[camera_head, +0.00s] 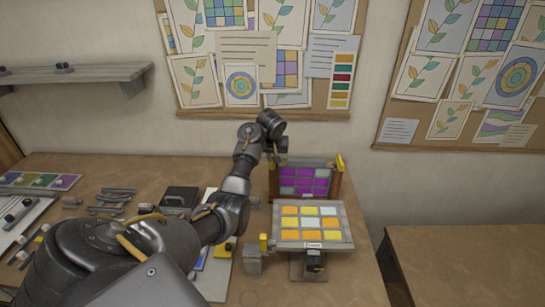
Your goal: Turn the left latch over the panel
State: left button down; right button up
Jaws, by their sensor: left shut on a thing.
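A panel with purple and grey squares (305,181) stands upright in a wooden frame at the back of the workbench. A yellow latch (340,163) shows at the frame's top right corner. My left arm reaches over from the left, and its wrist bends down to the frame's top left corner. My left gripper (277,160) is small and dark there, shut at the place of the left latch. The left latch itself is mostly hidden by the gripper, so its angle cannot be told. My right gripper is not in view.
A tilted panel of orange, yellow and pale squares (311,222) stands in front of the frame on a stand. A grey block (252,262) is beside it. Tools and a black box (179,198) lie on the left of the bench. A second table (470,265) is at right.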

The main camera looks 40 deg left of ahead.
pick_arm(q)
jog(key=shift+n, duration=0.3)
jog(key=n+g, duration=0.1)
jog(key=n, duration=0.1)
jog(key=n+g+y, duration=0.1)
jog(key=n, duration=0.2)
jog(key=shift+w+n, duration=0.15)
jog(key=shift+n, duration=0.15)
jog(key=n+g, duration=0.1)
jog(key=n, duration=0.2)
jog(key=n+g, duration=0.1)
jog(key=n, duration=0.2)
jog(key=shift+w+d+g, duration=0.1)
jog(key=shift+w+g, duration=0.1)
jog(key=shift+g, duration=0.1)
jog(key=n+g+b, duration=0.1)
jog(key=n, duration=0.2)
jog(key=shift+w, duration=0.1)
jog(key=shift+n+g+h+b, duration=0.3)
jog(key=shift+n+g+b, duration=0.1)
jog(key=shift+n+b, duration=1.1)
jog(key=c, duration=1.5)
grip_release()
jog(key=shift+w+r, duration=0.1)
